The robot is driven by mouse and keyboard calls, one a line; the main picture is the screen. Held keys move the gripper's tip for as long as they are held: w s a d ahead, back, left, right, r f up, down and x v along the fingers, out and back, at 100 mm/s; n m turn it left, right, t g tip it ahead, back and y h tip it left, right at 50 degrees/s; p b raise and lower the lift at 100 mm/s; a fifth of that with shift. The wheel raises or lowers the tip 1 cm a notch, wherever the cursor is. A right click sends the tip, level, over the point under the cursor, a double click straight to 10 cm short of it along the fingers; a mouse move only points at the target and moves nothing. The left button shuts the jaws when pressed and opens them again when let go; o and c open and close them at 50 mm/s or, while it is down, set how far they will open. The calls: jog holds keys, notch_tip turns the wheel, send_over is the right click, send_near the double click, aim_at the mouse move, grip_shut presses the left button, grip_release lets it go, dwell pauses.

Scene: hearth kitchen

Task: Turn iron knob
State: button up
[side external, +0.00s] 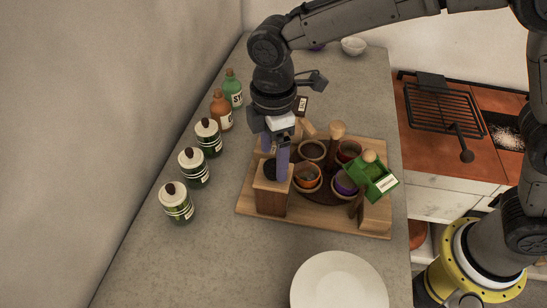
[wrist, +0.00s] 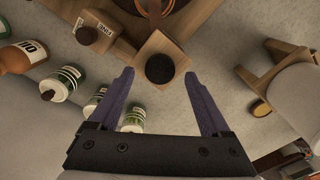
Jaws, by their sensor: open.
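The iron knob is a dark round disc (side external: 269,169) on top of a wooden block (side external: 271,198) at the left front of the wooden board. It also shows in the wrist view (wrist: 160,68), just beyond and between my fingertips. My gripper (side external: 274,158) has purple fingers and points down over the block. In the wrist view my gripper (wrist: 159,76) is open, with one finger to each side of the knob's line and nothing held. I cannot tell from the pictures whether a finger touches the block.
Striped jars (side external: 193,168) and bottles (side external: 221,111) line the wall at left. A white plate (side external: 339,285) lies in front. A stove grate (side external: 440,105) is at right.

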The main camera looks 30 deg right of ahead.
jog(key=shift+f, duration=0.85)
grip_shut()
jog(key=shift+m, duration=0.3)
